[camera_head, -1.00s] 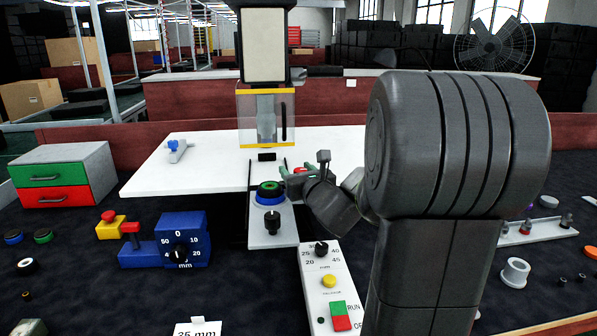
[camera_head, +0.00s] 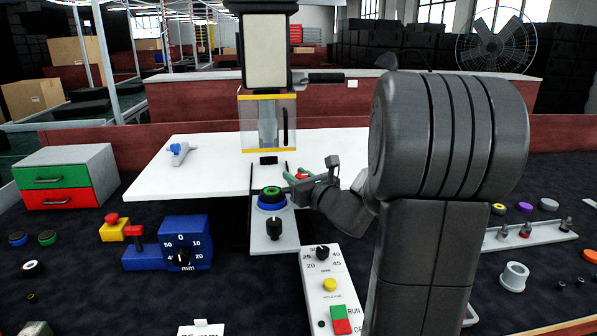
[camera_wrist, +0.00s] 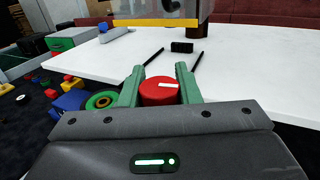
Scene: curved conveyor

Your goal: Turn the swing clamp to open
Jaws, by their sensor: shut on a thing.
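My gripper (camera_wrist: 160,80) has green fingers, closed on both sides of a round red part (camera_wrist: 158,92) with a white bar on its top. I take this red part to be the swing clamp's head, but its arm and pivot are hidden behind my gripper. In the head view, my gripper (camera_head: 297,176) is at the front edge of the white table, just right of the fixture plate (camera_head: 273,241). A green and blue ring piece (camera_head: 271,198) sits on that plate with a black knob (camera_head: 274,227) in front of it. The ring piece also shows left of my fingers in the wrist view (camera_wrist: 101,100).
A white control panel (camera_head: 324,265) with a dial, a yellow button and a run switch stands in front of the fixture. A blue gauge box (camera_head: 187,240) is at left. The press with a clear guard (camera_head: 267,120) rises behind. The white table (camera_head: 205,180) is mostly clear.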

